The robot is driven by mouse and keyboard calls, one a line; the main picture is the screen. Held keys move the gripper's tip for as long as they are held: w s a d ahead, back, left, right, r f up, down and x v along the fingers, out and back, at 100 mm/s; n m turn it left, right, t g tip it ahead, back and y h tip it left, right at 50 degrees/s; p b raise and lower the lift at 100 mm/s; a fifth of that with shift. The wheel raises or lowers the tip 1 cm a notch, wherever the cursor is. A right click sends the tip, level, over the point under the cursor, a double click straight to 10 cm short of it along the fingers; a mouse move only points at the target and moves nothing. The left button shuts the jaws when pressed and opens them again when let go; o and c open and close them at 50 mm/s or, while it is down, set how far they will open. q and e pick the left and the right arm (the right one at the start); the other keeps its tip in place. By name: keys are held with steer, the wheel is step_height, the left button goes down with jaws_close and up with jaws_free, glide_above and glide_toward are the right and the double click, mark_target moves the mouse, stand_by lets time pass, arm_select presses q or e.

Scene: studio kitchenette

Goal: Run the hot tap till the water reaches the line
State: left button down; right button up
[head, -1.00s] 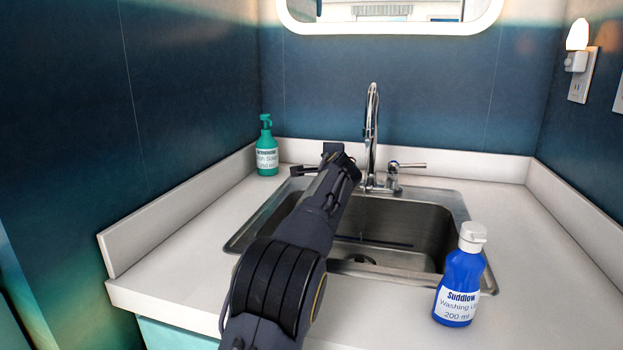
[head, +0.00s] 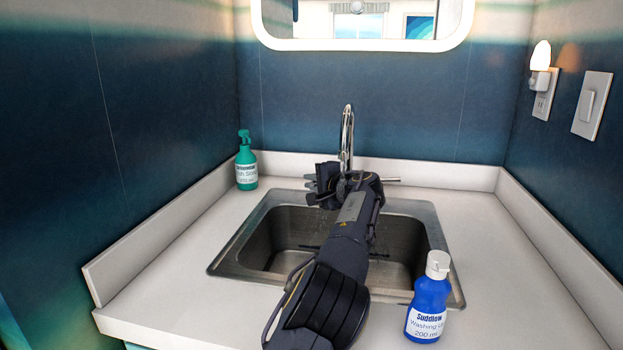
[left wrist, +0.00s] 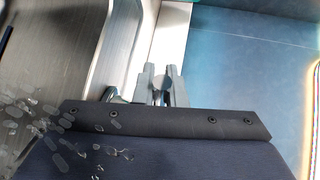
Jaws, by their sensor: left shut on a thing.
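The chrome tap (head: 347,135) stands behind the steel sink (head: 232,250), its spout arching up. A lever (head: 391,180) sticks out to the right of its base. My arm hides the middle of the basin. Clear droplets show at lower left there. I cannot make out a water level or line. My right gripper is out of view.
A blue washing-up bottle (head: 428,300) stands at the sink's front right corner, close to my arm. The white counter (head: 150,290) is bare left of the sink. A mirror (head: 360,45) hangs above.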

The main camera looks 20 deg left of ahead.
arm_select(q)
steer(key=c, duration=1.5)
jaws_free()
steer(key=shift+a, duration=0.1)
steer(key=v, duration=0.8)
steer(key=shift+p, duration=0.3)
